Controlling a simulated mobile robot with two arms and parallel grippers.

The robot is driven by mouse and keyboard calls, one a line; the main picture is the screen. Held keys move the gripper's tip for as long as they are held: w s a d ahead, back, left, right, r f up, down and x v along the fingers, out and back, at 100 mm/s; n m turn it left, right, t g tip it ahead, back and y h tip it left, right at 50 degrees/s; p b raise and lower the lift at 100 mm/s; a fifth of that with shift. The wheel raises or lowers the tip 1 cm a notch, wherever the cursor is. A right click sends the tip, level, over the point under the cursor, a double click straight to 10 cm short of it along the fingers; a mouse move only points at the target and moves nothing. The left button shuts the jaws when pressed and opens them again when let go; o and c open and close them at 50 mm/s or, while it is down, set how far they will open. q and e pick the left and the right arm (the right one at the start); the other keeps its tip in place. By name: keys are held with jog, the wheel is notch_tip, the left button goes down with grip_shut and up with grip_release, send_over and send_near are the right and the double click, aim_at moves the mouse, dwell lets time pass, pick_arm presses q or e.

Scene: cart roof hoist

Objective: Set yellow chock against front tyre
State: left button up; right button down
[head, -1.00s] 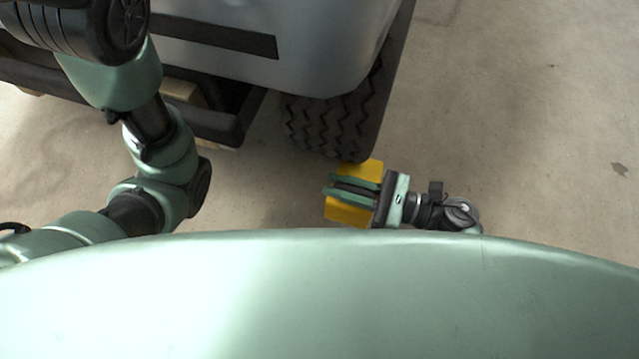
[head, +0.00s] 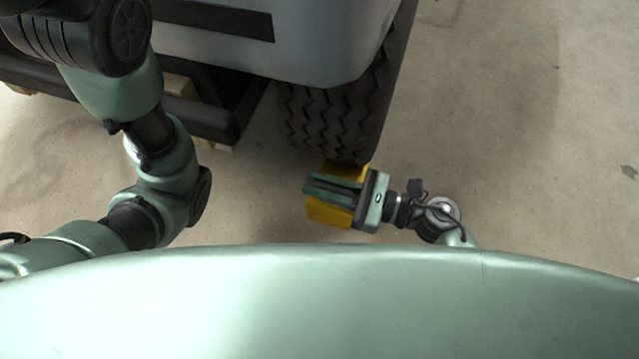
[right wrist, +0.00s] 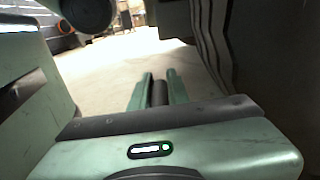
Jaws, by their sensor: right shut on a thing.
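The yellow chock (head: 328,216) is low at the front tyre (head: 337,125), just below its tread in the head view. Its upper edge meets the tread in the picture; I cannot tell whether they touch. My right gripper (head: 322,187) is shut on the chock from the right and covers its middle. In the right wrist view, the fingers (right wrist: 158,92) have a dark bar between them, and no yellow shows. The tyre's ribbed tread (right wrist: 212,45) appears at the right there. My left arm crosses the left side of the head view, but its gripper is out of sight.
The cart's grey body (head: 310,45) and black bumper bar (head: 205,128) fill the top of the head view. Bare concrete floor (head: 520,140) lies open to the right. The right wrist view shows clear floor (right wrist: 110,70) beyond the fingers.

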aim_at(354, 196)
jog(key=shift+r, duration=0.1)
jog(key=c, duration=1.4)
grip_release()
jog(key=shift+o, duration=0.2)
jog(key=shift+s+d, duration=0.1)
jog(key=shift+d, duration=0.25)
jog(key=p+v, duration=0.4)
jog(key=v, duration=0.6)
jog(key=shift+s+d, duration=0.1)
jog(key=shift+d, duration=0.15)
jog(key=shift+s+d, duration=0.1)
jog(key=shift+d, duration=0.3)
